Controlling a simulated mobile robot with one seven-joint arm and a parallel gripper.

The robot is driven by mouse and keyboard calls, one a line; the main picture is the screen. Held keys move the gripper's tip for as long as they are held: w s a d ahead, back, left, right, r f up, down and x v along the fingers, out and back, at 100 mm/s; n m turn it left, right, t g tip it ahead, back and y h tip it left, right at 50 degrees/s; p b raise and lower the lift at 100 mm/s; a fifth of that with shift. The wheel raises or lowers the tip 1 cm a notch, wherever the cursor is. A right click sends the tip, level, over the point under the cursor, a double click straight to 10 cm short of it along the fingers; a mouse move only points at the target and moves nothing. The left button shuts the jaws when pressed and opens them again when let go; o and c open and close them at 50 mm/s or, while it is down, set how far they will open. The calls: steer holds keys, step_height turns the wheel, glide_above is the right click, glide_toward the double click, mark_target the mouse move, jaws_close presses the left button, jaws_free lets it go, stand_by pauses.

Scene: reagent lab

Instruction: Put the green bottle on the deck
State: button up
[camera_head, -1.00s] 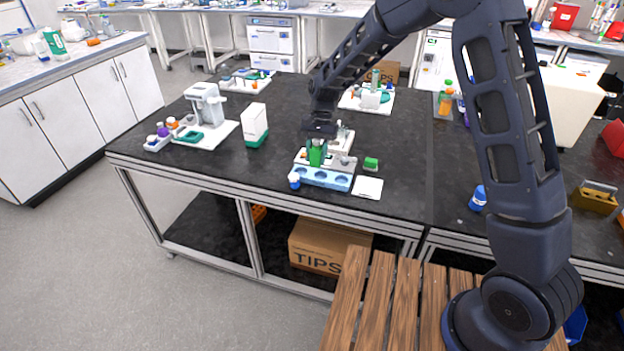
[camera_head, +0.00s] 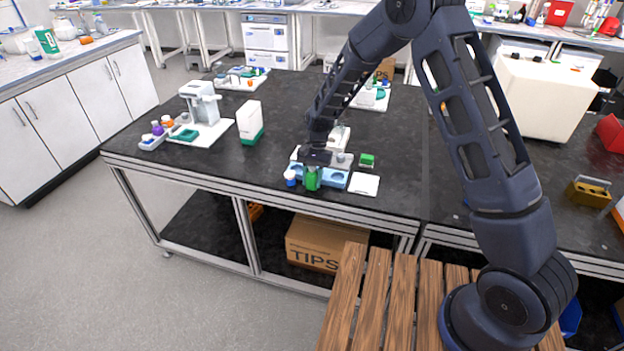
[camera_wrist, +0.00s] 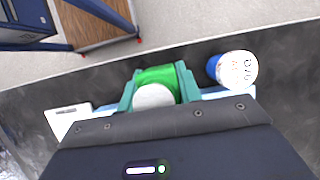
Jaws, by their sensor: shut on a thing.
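The green bottle (camera_head: 312,179) with a white cap is held upright between the teal fingers of my gripper (camera_head: 314,162). In the wrist view the bottle (camera_wrist: 157,76) sits between both fingers. In the head view it overlaps the front of the light blue rack (camera_head: 334,180); I cannot tell whether it is in front of the rack or over it. A white board (camera_head: 348,158) with a small device lies behind the rack. Which surface is the deck is not clear to me. The bottle's base is hard to make out.
A blue bottle with a white cap (camera_head: 290,177) stands close beside the rack; it is also near the gripper in the wrist view (camera_wrist: 236,70). A white square tile (camera_head: 364,184) and a green block (camera_head: 367,160) lie to the right. The bench's front edge is near.

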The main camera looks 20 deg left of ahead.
steer(key=o, duration=1.1)
steer(key=shift+f, duration=0.1)
steer(key=v, duration=1.2)
